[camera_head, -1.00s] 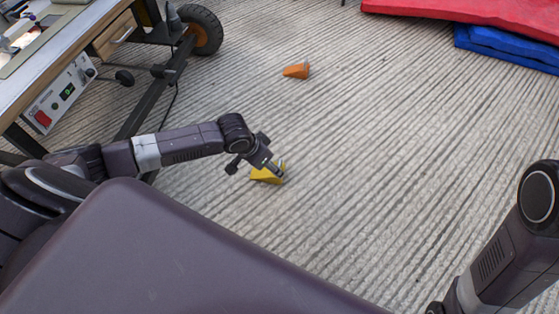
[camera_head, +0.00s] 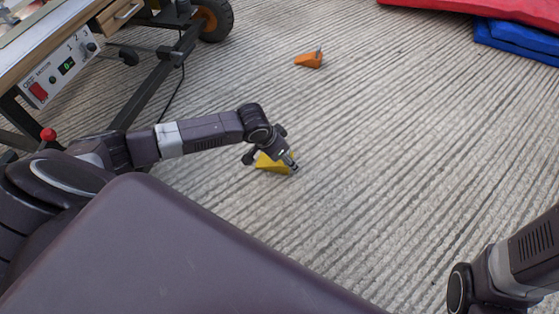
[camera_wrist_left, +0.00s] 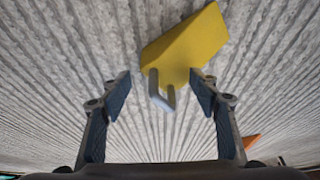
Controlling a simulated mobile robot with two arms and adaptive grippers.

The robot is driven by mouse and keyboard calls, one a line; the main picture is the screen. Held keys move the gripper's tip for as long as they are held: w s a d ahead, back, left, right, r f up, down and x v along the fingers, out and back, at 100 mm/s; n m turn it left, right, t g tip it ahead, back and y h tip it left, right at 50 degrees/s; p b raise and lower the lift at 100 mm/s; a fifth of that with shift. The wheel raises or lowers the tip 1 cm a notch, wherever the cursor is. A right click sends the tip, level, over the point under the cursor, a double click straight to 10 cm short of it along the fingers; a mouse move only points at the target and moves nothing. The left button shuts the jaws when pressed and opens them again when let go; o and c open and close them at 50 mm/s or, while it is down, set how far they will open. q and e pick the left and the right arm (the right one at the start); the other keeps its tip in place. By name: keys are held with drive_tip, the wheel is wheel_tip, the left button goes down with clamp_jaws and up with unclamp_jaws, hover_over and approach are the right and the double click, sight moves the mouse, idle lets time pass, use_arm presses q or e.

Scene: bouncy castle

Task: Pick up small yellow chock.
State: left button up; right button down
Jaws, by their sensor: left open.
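The small yellow chock (camera_head: 268,164) lies on the ridged concrete floor, partly hidden by my left gripper in the head view. In the left wrist view the yellow wedge (camera_wrist_left: 190,48) lies just beyond the fingertips, with a grey handle (camera_wrist_left: 160,93) on its near end. My left gripper (camera_wrist_left: 160,90) is open, its two fingers apart. The handle shows between the fingertips and the wedge body ahead of them. The same gripper shows over the chock in the head view (camera_head: 279,160). My right arm is at the lower right edge, but its gripper is out of view.
An orange chock (camera_head: 309,61) lies farther off on the floor. A wheeled cart (camera_head: 120,60) with a control box (camera_head: 62,68) stands at the upper left. Red (camera_head: 490,12) and blue mats (camera_head: 515,42) lie at the upper right. The middle floor is clear.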

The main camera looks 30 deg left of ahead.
use_arm(q)
drive_tip(key=shift+c, duration=0.4)
drive_tip(key=shift+w, duration=0.1)
clamp_jaws()
